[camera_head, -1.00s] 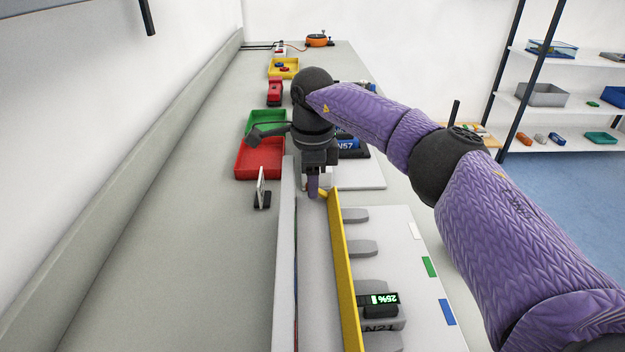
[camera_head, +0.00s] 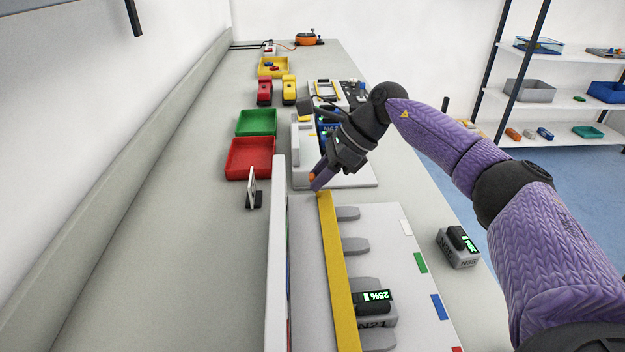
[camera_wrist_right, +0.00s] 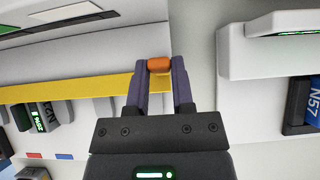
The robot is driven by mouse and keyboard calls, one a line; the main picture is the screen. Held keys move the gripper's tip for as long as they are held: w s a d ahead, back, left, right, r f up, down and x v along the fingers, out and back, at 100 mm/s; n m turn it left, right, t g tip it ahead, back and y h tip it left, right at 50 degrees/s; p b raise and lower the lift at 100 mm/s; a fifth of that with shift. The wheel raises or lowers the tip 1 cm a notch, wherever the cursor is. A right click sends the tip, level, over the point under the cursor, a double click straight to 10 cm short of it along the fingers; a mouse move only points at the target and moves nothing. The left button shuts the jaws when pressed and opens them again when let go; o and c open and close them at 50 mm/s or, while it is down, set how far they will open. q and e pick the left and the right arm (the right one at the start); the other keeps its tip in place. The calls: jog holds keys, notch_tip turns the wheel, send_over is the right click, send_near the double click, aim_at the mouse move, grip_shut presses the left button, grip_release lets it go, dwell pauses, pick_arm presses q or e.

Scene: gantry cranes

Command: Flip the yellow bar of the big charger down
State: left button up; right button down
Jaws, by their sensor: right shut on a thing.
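The big charger (camera_head: 398,262) is a pale slab with several grey slots and coloured tabs along its right edge. Its yellow bar (camera_head: 339,275) runs lengthwise along the left ends of the slots, its broad face showing. It also shows in the right wrist view (camera_wrist_right: 75,88). My right gripper (camera_head: 315,180) is at the bar's far end. In the right wrist view its fingers (camera_wrist_right: 159,68) are shut on the orange grip (camera_wrist_right: 159,63) at that end. A battery marked N21 (camera_head: 376,322) sits in a slot with a green 25% display. My left gripper is out of view.
A loose battery (camera_head: 459,246) stands right of the charger. A smaller charger (camera_head: 300,165) with a blue battery lies just beyond my gripper. Red (camera_head: 232,172) and green (camera_head: 243,126) bins and a small stand (camera_head: 253,190) are to the left. The left worktop is clear.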

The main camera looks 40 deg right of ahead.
jog(key=shift+s+d+f+t+y+b, duration=0.1)
jog(key=shift+d+t+y+b, duration=0.2)
jog(key=shift+y+b, duration=0.3)
jog(key=shift+s+d+f+t+y+b, duration=0.1)
jog(key=shift+d+t+y+b, duration=0.05)
jog(key=shift+t+y+b, duration=0.4)
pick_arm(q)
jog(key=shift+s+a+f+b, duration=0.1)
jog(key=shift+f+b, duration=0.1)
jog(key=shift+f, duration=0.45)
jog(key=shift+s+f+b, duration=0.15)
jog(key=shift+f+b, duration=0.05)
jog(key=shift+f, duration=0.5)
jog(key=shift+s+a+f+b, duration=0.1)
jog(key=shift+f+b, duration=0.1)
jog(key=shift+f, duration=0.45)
pick_arm(e)
jog(key=shift+s+d+r+y, duration=0.1)
jog(key=shift+s+d+y, duration=0.05)
jog(key=shift+y, duration=0.2)
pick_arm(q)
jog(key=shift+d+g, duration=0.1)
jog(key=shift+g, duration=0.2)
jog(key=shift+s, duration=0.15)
